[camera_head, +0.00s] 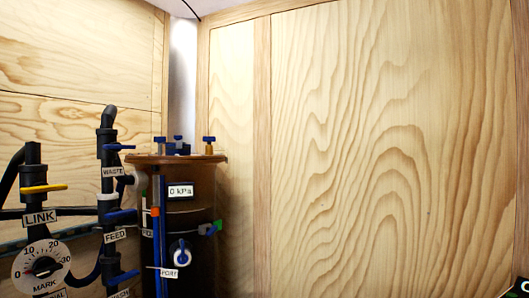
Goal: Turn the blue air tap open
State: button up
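No label reading "air" is legible, so I cannot tell which blue handle is the air tap. A small brass tap with a blue handle (209,139) stands on the right of the brown tank lid (176,158). Two more blue pieces (159,140) rise from the lid's left and middle. A blue and green fitting (210,228) sits on the tank's right side. Blue levers also show at the WASTE pipe (119,147), the FEED pipe (120,215) and lower down (123,277). My gripper is not recognisable in view.
A yellow lever (43,188) sits above the LINK label, over a round MARK dial (42,266). Wood panels (390,150) close off the back and right. A dark piece cuts into the bottom right corner.

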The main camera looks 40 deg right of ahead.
aim_at(208, 139)
jog(key=z, duration=0.9)
jog(key=i+l+u, duration=0.25)
jog(key=i+l, duration=0.3)
jog(key=l, duration=0.1)
